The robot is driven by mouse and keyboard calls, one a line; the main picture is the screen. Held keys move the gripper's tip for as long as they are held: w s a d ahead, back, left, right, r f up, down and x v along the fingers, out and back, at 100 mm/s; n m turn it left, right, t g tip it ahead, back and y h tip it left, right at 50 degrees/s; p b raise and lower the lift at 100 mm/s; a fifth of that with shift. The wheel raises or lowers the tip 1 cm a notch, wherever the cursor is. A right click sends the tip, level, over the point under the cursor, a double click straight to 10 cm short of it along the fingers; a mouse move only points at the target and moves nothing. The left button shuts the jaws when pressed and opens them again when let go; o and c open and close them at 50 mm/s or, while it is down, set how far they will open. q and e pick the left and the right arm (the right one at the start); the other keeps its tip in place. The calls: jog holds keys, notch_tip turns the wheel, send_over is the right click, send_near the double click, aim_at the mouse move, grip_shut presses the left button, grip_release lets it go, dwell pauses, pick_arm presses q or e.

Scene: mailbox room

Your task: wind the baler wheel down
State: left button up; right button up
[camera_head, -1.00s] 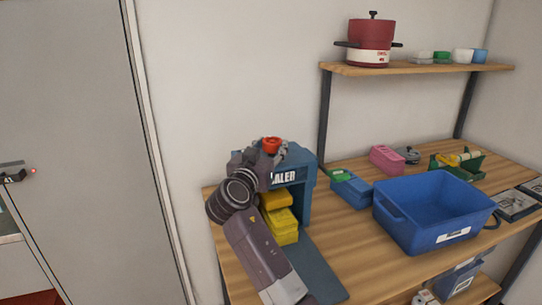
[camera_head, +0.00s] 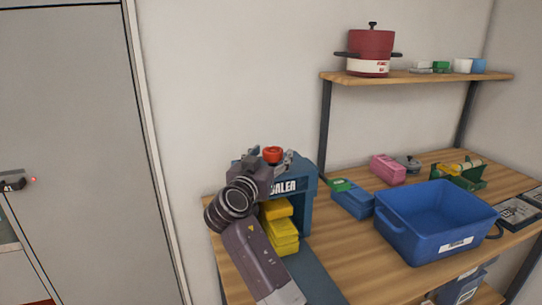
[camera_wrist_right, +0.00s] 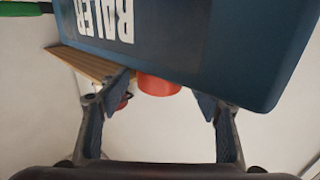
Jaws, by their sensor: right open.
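The blue baler (camera_head: 304,199) stands at the left end of the table, with several yellow blocks (camera_head: 281,229) stacked in its open front. Its red wheel (camera_head: 272,154) sits on top. My right gripper (camera_head: 274,161) is at the top of the baler, beside the wheel. In the right wrist view the gripper (camera_wrist_right: 162,92) is open, its two fingers apart. The red wheel (camera_wrist_right: 158,86) shows in the gap between the fingertips, partly hidden by the baler top. I cannot tell whether a finger touches it. My left gripper is not in view.
A blue bin (camera_head: 437,224) stands on the table to the right, with a smaller blue box (camera_head: 352,202) between it and the baler. A pink box (camera_head: 387,169) lies behind. A shelf (camera_head: 430,78) above holds a red pot (camera_head: 370,51). Bare wall is behind the baler.

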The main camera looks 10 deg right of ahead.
notch_tip(320, 180, up, 10)
jog(key=shift+f, duration=0.1)
dwell(0.4)
notch_tip(320, 180, up, 8)
jog(key=w+d+n+t+y, duration=0.3)
jog(key=n+t+y, duration=0.4)
jog(key=t+y, duration=0.2)
jog(key=n+g+y, duration=0.5)
jog(key=n+y, duration=0.2)
jog(key=y, duration=0.4)
send_over(282, 154)
jog(key=w, duration=0.1)
notch_tip(282, 154, down, 6)
jog(key=f, duration=0.1)
jog(key=s+d+f+g, duration=0.1)
jog(key=f+g, duration=0.1)
jog(key=f, duration=0.1)
jog(key=s+d+f+g, duration=0.1)
jog(key=s+f+g, duration=0.1)
jog(key=f, duration=0.2)
jog(key=s+d+f+g+y, duration=0.1)
jog(key=f, duration=0.2)
jog(key=shift+s+f+g+b, duration=0.2)
jog(key=shift+s+g+b, duration=0.1)
jog(key=shift+g, duration=0.1)
jog(key=x, duration=0.7)
jog(key=shift+w+a, duration=0.25)
jog(key=shift+a, duration=0.05)
